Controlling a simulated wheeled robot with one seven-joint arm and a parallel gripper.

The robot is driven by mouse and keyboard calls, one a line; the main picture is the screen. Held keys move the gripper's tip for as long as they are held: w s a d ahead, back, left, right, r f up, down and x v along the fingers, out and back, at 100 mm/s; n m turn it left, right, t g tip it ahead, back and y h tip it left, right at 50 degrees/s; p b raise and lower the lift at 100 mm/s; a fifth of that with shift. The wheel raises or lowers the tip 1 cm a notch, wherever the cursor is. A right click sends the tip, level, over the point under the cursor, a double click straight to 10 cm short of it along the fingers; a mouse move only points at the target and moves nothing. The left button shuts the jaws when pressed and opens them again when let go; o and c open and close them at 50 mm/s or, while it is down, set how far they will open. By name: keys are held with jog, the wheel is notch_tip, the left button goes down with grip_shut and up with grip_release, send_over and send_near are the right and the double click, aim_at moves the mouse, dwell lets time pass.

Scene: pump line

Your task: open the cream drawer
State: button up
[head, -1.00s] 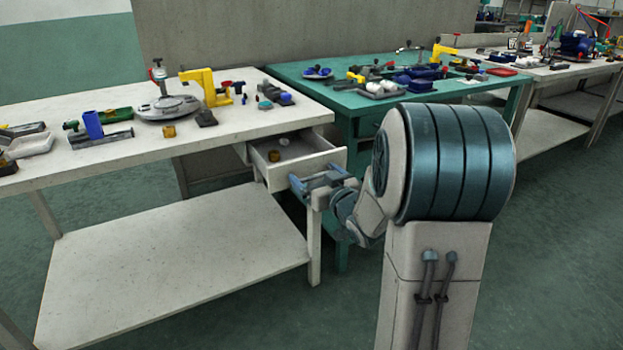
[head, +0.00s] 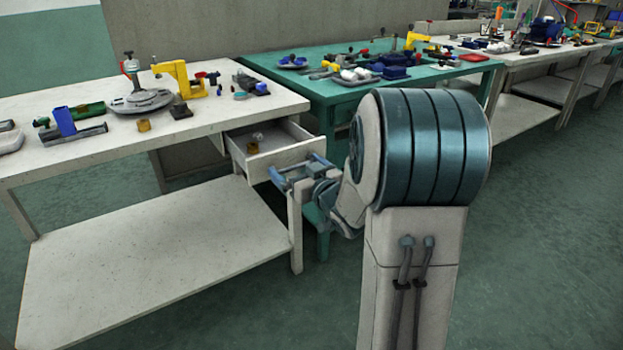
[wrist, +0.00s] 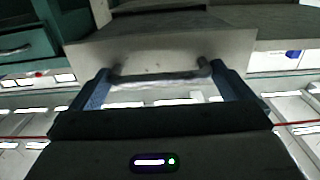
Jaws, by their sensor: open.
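The cream drawer (head: 287,160) is pulled partly out from under the right end of the cream table (head: 70,175). Its inside shows from above, with small items (head: 256,139) in it. My gripper (head: 296,169) is at the drawer's front face, its blue fingers apart. In the wrist view, the drawer front (wrist: 150,48) fills the upper middle. Its grey bar handle (wrist: 160,77) lies between the open fingers of my gripper (wrist: 160,86), one finger near each end. I cannot tell whether the fingers touch the handle.
A green table (head: 330,95) with several parts stands just behind and right of the drawer. The cream table carries a yellow press frame (head: 182,78), a round grey base (head: 141,101) and other parts. A lower shelf (head: 150,250) lies below. The floor at right is clear.

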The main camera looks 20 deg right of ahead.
jog(key=s+d+b, duration=0.2)
jog(key=s+b, duration=0.3)
jog(key=s, duration=0.7)
jog(key=shift+s, duration=0.4)
jog(key=shift+r, duration=0.1)
